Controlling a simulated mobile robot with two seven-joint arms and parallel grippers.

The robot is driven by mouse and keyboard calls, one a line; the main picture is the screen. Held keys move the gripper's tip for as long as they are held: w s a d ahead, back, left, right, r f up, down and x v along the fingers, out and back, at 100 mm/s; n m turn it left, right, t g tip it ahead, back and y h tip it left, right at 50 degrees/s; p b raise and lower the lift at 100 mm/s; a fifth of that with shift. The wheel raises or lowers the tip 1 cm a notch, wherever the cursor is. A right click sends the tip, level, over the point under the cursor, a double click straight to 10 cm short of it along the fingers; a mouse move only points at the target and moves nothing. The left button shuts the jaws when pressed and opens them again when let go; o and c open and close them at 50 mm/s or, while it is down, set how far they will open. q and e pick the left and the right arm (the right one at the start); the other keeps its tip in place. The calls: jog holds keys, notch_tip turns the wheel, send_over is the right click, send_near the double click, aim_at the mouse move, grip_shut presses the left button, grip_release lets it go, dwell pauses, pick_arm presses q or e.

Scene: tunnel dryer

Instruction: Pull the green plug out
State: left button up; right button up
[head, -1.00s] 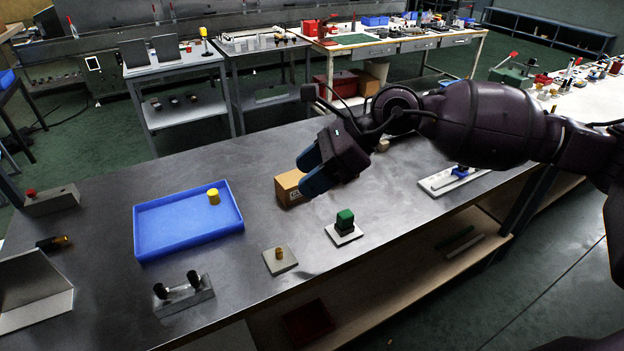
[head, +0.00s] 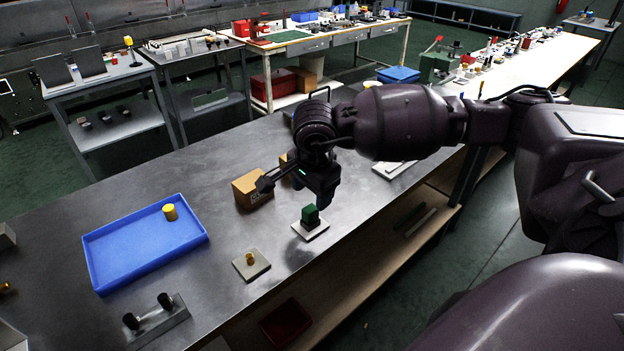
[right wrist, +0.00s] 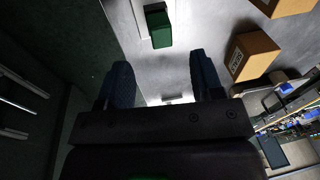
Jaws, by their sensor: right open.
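The green plug (head: 310,214) stands upright in a dark socket on a small pale square plate (head: 312,231) on the metal bench. In the right wrist view the green plug (right wrist: 159,28) shows beyond the fingertips, near the top edge. My right gripper (head: 298,192) points downward just above and behind the plug in the head view. Its fingers stand apart with nothing between them, and it also shows open in the right wrist view (right wrist: 160,75). I see no contact with the plug. My left gripper is out of view.
A cardboard box (head: 252,190) stands left of the gripper. A blue tray (head: 130,247) holds a yellow cylinder (head: 170,212). Bare bench (head: 215,225) lies between.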

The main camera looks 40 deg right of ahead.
aim_at(311, 208)
jog(key=f, duration=0.4)
jog(key=w+f, duration=0.1)
jog(key=f, duration=0.1)
jog(key=shift+d+f, duration=0.2)
jog(key=shift+f, duration=0.1)
jog(key=shift+r, duration=0.1)
grip_shut()
dwell(0.4)
